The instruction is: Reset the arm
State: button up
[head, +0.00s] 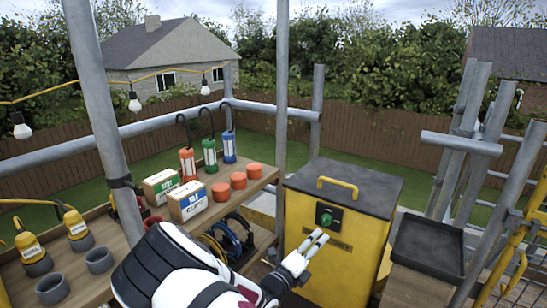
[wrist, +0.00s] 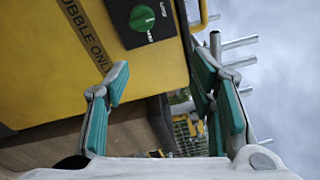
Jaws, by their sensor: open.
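My gripper (head: 312,250) is open and empty. In the head view it is in front of the yellow bin (head: 345,250), just below the bin's green knob (head: 326,219). In the wrist view my gripper (wrist: 162,75) has its two teal-padded fingers spread apart with nothing between them. The yellow bin (wrist: 50,75) and its green knob (wrist: 142,17) lie beyond the fingers there. I cannot tell whether a finger touches the bin. My white arm reaches in from the bottom of the head view.
A wooden shelf (head: 115,240) at left holds boxes, orange pucks, grey cups and yellow-topped tools. A grey scaffold post (head: 105,110) stands in front. A black tray (head: 430,246) and leaning tubes are right of the bin.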

jog(key=s+d+r+m+g+y+p, duration=0.1)
jog(key=s+d+r+m+g+p, duration=0.1)
jog(key=s+d+r+m+g, duration=0.65)
jog(key=s+d+r+m+g+y+p, duration=0.15)
jog(key=s+d+r+m+g, duration=0.25)
jog(key=s+r+m, duration=0.8)
jog(key=s+a+r+m+t+y+p, duration=0.1)
jog(key=s+r+m+y, duration=0.4)
jog(key=s+m, duration=0.5)
jog(key=s+a+r+m+t+y+p, duration=0.2)
jog(key=s+a+r+m+y+p, duration=0.2)
jog(key=s+r+m, duration=0.6)
jog(key=shift+s+a+m+y, duration=0.45)
jog(key=shift+s+a+m, duration=0.4)
jog(key=shift+a, duration=0.3)
